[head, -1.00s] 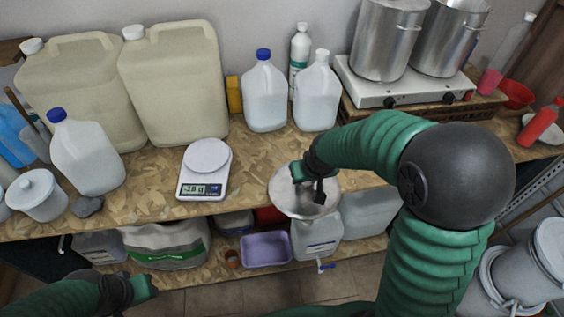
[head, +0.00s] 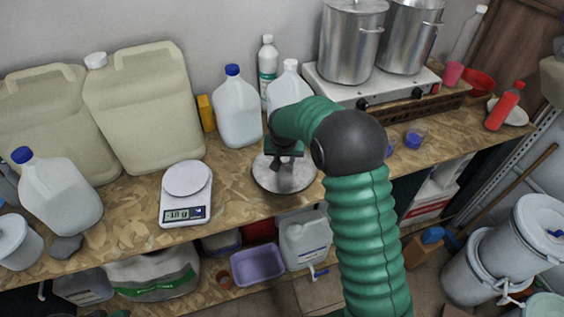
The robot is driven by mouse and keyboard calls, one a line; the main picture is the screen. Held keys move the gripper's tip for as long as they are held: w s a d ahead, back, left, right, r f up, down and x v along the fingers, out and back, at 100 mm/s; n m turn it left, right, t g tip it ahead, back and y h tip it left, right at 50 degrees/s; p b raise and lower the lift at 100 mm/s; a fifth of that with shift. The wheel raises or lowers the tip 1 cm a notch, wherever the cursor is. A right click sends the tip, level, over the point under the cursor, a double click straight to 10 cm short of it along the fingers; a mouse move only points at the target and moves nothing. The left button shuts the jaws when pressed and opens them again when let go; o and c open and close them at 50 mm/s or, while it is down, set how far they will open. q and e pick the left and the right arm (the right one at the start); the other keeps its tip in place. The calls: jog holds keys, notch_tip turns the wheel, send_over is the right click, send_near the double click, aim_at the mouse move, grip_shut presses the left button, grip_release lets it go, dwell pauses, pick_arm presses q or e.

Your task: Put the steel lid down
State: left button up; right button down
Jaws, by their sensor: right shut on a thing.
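The round steel lid (head: 265,183) is at the front part of the wooden worktop, roughly level, to the right of the white scale. My right gripper (head: 285,160) reaches down onto the middle of the lid and is shut on it; the gripper and arm hide the grip and part of the lid. I cannot tell whether the lid touches the worktop or hangs just above it. My left gripper is not in view.
The white scale (head: 187,190) stands left of the lid. Jugs (head: 238,115) and a white bottle (head: 267,72) stand behind it. The hob (head: 385,93) with steel pots (head: 352,45) is at the back right. Bare worktop (head: 235,175) lies between scale and lid.

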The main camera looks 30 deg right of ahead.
aim_at(284, 162)
jog(key=shift+w+a+f, duration=0.15)
jog(key=shift+w, duration=0.25)
jog(key=f, duration=0.2)
jog(key=f+p, duration=0.1)
jog(key=shift+s+d, duration=0.2)
jog(key=shift+d, duration=0.05)
jog(key=shift+w+d+f, duration=0.15)
jog(key=shift+d+f, duration=0.1)
jog(key=c, duration=1.4)
grip_release()
jog(key=shift+c, duration=0.2)
jog(key=o, duration=0.4)
jog(key=shift+a+r, duration=0.1)
jog(key=shift+a, duration=0.2)
